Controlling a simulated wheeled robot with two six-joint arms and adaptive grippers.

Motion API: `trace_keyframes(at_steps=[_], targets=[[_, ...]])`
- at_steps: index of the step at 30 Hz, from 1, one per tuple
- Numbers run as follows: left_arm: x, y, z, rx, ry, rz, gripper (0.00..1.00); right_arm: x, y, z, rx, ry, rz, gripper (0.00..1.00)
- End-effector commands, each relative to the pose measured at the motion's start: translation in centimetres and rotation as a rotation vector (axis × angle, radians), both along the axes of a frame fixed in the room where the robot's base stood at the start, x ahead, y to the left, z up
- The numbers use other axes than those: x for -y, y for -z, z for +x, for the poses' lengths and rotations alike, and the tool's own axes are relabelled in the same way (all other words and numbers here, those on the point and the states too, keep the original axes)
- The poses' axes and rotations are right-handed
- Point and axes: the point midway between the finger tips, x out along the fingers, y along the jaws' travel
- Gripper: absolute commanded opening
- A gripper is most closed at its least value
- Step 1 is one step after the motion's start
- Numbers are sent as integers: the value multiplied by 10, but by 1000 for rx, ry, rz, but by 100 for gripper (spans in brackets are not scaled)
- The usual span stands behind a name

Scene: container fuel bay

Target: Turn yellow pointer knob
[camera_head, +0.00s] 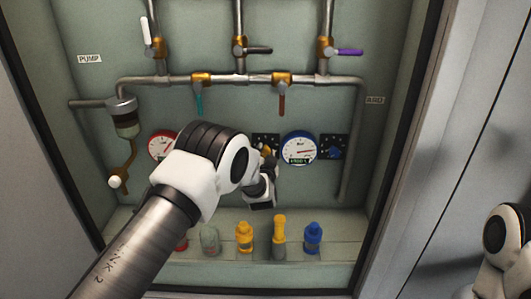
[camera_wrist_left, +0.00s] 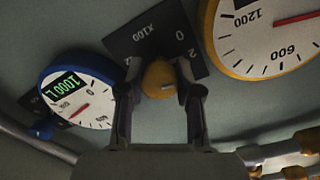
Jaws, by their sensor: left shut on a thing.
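The yellow pointer knob (camera_wrist_left: 156,78) sits on a black square dial plate (camera_wrist_left: 143,40) marked X100, 0, 2 and 4. My left gripper (camera_wrist_left: 158,88) has one finger on each side of the knob and is shut on it. In the head view the yellow knob (camera_head: 264,147) is only a small patch beside my left gripper (camera_head: 268,163), mostly hidden by the wrist. My right gripper is out of view; only part of my right arm shows at the lower right edge.
A blue-rimmed gauge (camera_head: 299,148) and a blue knob (camera_head: 334,148) are right of the gripper. A red-rimmed gauge (camera_head: 160,145) is to the left. Pipes with colored valve levers run above. Several bottles, including a blue one (camera_head: 313,238), stand on the ledge below.

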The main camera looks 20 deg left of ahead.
Motion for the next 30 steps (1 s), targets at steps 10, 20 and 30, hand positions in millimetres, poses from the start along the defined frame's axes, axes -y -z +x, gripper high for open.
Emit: trace_keyframes(at_steps=[10, 20, 30], targets=[[0, 0, 0, 1, -1, -1, 60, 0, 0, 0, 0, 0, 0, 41], [8, -1, -32, -2, 0, 3, 60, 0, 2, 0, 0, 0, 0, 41], [29, -3, -107, -2, 1, 0, 60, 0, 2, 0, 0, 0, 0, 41]])
